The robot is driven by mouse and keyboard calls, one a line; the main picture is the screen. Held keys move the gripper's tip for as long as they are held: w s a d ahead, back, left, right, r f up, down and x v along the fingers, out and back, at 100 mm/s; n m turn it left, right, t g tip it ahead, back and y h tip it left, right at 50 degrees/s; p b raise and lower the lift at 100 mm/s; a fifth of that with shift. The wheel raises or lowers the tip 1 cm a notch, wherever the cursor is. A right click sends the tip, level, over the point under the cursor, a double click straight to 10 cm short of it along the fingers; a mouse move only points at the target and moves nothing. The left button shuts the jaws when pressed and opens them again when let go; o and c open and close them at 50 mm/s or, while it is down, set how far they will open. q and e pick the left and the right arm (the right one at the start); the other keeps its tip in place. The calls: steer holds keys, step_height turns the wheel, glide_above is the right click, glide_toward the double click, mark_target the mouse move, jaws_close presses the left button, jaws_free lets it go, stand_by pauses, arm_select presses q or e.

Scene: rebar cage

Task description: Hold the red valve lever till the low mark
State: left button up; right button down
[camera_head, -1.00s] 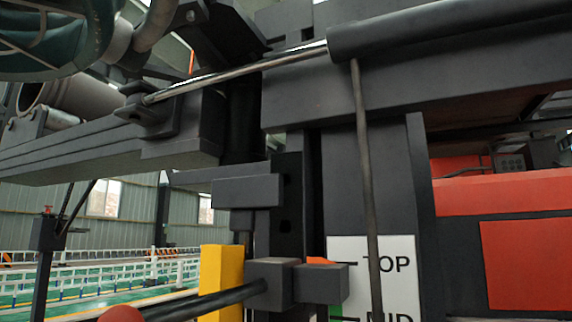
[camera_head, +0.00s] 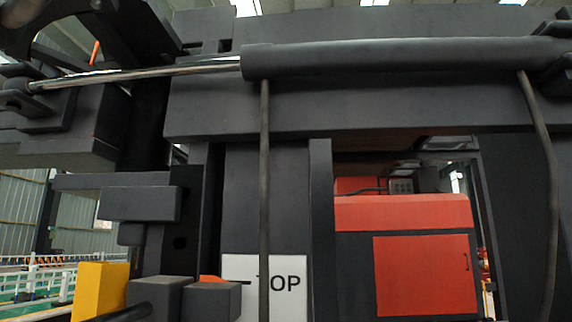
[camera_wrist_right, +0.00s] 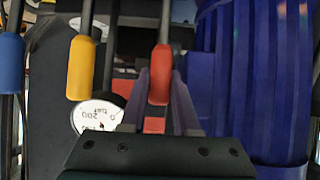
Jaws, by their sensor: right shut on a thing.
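In the right wrist view, a red-gripped valve lever (camera_wrist_right: 160,75) stands upright between the purplish fingers of my right gripper (camera_wrist_right: 161,100), which is shut on it. In the head view, a white scale plate (camera_head: 293,258) carries a TOP mark at the bottom of the picture. An orange pointer (camera_head: 208,278) is about level with the TOP line. Lower marks, including the low mark, are outside the picture. Neither gripper shows in the head view, and my left gripper is in no view.
A yellow-gripped lever (camera_wrist_right: 80,68) and a blue-gripped lever (camera_wrist_right: 10,62) stand left of the red one. A round gauge (camera_wrist_right: 97,117) lies below the yellow grip. A blue ribbed body (camera_wrist_right: 255,80) is close on the right. A dark cylinder (camera_head: 400,58) spans the head view.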

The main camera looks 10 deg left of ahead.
steer(key=shift+w+r+g+p, duration=0.1)
steer(key=shift+w+g+p, duration=0.3)
steer(key=shift+p, duration=0.1)
steer(key=shift+w, duration=0.2)
